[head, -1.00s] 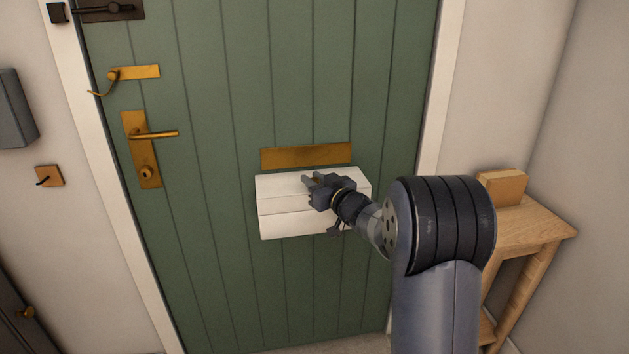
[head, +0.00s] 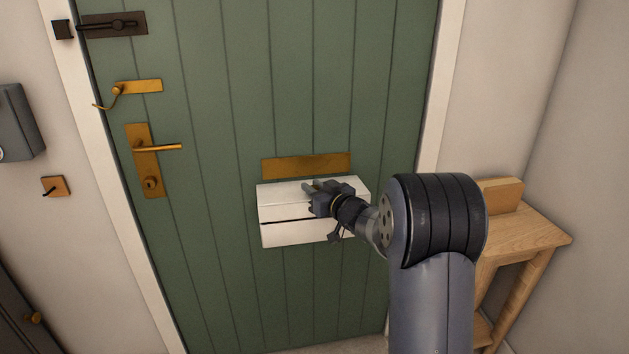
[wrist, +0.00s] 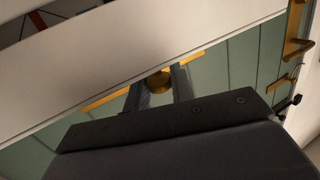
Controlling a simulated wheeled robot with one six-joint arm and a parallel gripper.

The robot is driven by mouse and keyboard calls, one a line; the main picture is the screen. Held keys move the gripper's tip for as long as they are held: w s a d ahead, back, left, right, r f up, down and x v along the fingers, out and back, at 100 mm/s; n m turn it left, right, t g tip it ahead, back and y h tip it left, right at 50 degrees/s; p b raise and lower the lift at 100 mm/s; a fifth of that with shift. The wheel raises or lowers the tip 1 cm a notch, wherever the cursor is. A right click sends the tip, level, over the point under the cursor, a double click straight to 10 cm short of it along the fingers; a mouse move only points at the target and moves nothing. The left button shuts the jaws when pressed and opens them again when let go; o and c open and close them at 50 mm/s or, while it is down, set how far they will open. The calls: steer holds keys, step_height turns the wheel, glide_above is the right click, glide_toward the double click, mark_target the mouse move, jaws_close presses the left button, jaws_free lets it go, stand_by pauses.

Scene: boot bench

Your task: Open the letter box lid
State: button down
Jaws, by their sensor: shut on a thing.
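The white letter box (head: 290,235) is fixed to the green door below a brass slot plate. Its lid (head: 280,194) stands slightly raised, with a thin dark gap along the front. My gripper (head: 315,187) is at the upper right part of the box, and my wrist hides part of the front. In the wrist view my gripper (wrist: 158,85) is shut on a round brass knob (wrist: 158,80), beside a long white panel (wrist: 140,50). A dark space with a reddish edge shows beyond this panel at top left.
The door carries a brass slot plate (head: 306,165), a brass lever handle (head: 157,147), a brass hook latch (head: 138,87) and a dark bolt (head: 112,24). A wooden table (head: 525,240) with a wooden block (head: 500,195) stands at right. Door space left of the box is clear.

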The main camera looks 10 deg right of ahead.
mark_target(310, 184)
steer(key=shift+w+r+m+g+h+p, duration=0.25)
steer(key=shift+r+g+p, duration=0.4)
steer(key=shift+p, duration=2.25)
steer(key=shift+w+r+m+g+h+p, duration=0.25)
steer(key=shift+r+p, duration=0.6)
steer(key=shift+p, duration=2.05)
steer(key=g+p, duration=0.1)
steer(key=p, duration=0.3)
steer(key=w+r+p, duration=0.1)
steer(key=p, duration=0.2)
steer(key=g+p, duration=0.1)
steer(key=p, duration=0.3)
steer(key=shift+w+r+m+g+p, duration=0.2)
steer(key=shift+r+m+g+p, duration=0.1)
steer(key=shift+r+p, duration=0.05)
steer(key=w+r+p, duration=0.1)
steer(key=p, duration=0.3)
steer(key=shift+w+r+p, duration=0.15)
steer(key=shift+p, duration=0.35)
steer(key=shift+w+r+g+h+p, duration=0.3)
steer(key=shift+w+g+p, duration=0.45)
steer(key=shift+p, duration=0.35)
steer(key=shift+w+r+m+g+p, duration=0.15)
steer(key=shift+w+m+g+p, duration=0.3)
steer(key=shift+w+g, duration=0.5)
steer(key=shift+g, duration=0.3)
steer(key=c, duration=1.3)
jaws_free()
